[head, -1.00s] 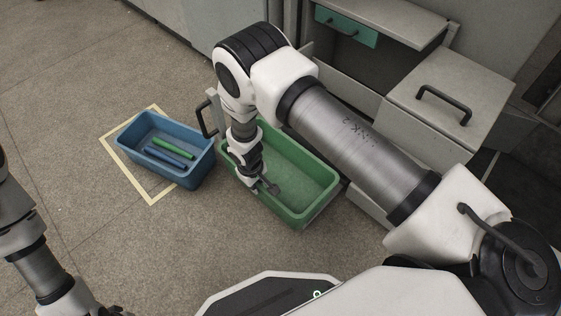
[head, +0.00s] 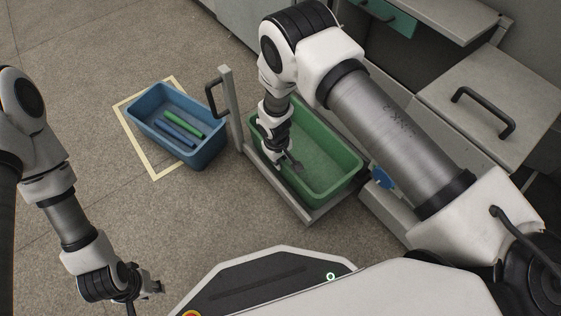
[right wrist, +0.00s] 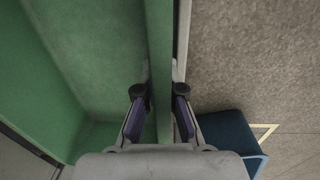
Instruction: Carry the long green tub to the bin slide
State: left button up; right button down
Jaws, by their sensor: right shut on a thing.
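The long green tub (head: 335,187) is right of centre in the head view, within a pulled-out grey slide (head: 317,213) with an upright front panel and black handle. I cannot tell if the tub's base rests on the slide. My right gripper (head: 293,165) is shut on the tub's near-side rim. In the right wrist view, the green rim (right wrist: 160,70) runs between the two fingers of the right gripper (right wrist: 160,100). My left gripper (head: 150,289) hangs low at left, over the floor and away from the tub; its finger gap is unclear.
A blue bin (head: 203,157) holding several green and blue tubes stands in a yellow floor outline (head: 150,168) left of the slide. Grey cabinets, one with a black handle (head: 483,112), stand at right. The floor between the blue bin and my base is clear.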

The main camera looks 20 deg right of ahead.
jog(key=shift+f+b, duration=0.45)
jog(key=shift+f, duration=0.1)
jog(key=c, duration=1.3)
grip_release()
notch_tip(320, 180, up, 13)
jog(key=p, duration=0.9)
jog(key=shift+s+a, duration=0.2)
jog(key=shift+a, duration=0.25)
jog(key=s+d+m, duration=0.1)
jog(key=s+d, duration=0.2)
jog(key=s, duration=0.6)
jog(key=s+d+m, duration=0.2)
jog(key=s+d, duration=0.2)
jog(key=s, duration=0.4)
jog(key=s+d+m+y, duration=0.1)
jog(key=s+d, duration=0.2)
jog(key=s, duration=0.6)
jog(key=shift+s+d, duration=0.35)
